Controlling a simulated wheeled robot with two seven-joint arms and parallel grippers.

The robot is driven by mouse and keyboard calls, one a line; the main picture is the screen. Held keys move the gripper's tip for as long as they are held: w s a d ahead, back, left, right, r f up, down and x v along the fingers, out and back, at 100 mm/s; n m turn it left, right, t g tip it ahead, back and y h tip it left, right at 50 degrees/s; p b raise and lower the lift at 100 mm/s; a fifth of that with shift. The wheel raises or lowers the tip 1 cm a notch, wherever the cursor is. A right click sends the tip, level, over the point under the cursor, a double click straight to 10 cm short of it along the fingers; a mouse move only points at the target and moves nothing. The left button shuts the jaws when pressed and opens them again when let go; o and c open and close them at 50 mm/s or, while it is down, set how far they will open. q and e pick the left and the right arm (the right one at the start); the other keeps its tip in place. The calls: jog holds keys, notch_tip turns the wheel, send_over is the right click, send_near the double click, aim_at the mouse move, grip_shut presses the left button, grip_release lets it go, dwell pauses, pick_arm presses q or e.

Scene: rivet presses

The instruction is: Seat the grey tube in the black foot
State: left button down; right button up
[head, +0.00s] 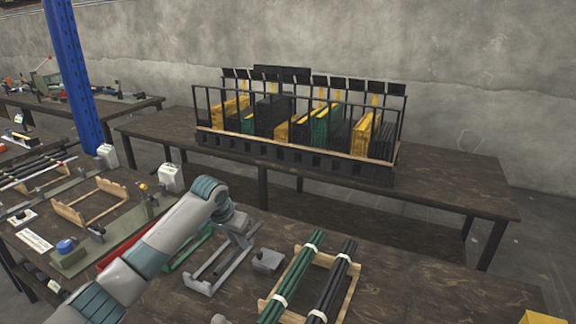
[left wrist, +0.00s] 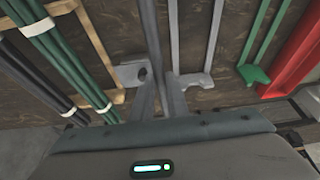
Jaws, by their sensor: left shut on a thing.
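My left gripper (head: 243,232) is over the grey rack (head: 205,288) on the near bench and points down. In the left wrist view, its two fingers (left wrist: 158,98) are close together around a slim grey tube (left wrist: 151,40), which runs away between them. The tube's far end is out of that view. A grey block (head: 268,261) stands just right of the gripper in the head view; it also shows beside the fingers in the left wrist view (left wrist: 130,74). I cannot pick out the black foot for certain. My right gripper is not in view.
Banded green tubes (head: 291,278) and black tubes (head: 334,282) lie in a wooden cradle to the right. A green rack (head: 190,248) lies to the left. A far table (head: 450,187) bears a frame of upright panels. A blue post (head: 70,70) stands left.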

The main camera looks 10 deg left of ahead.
pick_arm(q)
jog(key=shift+s+d+r, duration=0.1)
jog(key=shift+r, duration=0.3)
jog(key=s+d+r+n, duration=0.2)
jog(key=s+r, duration=0.6)
jog(key=s+r+n+y, duration=0.1)
jog(key=s+n, duration=0.1)
jog(key=s, duration=1.3)
jog(key=shift+a+r+y, duration=0.3)
jog(key=shift+r, duration=0.05)
jog(key=shift+s, duration=0.1)
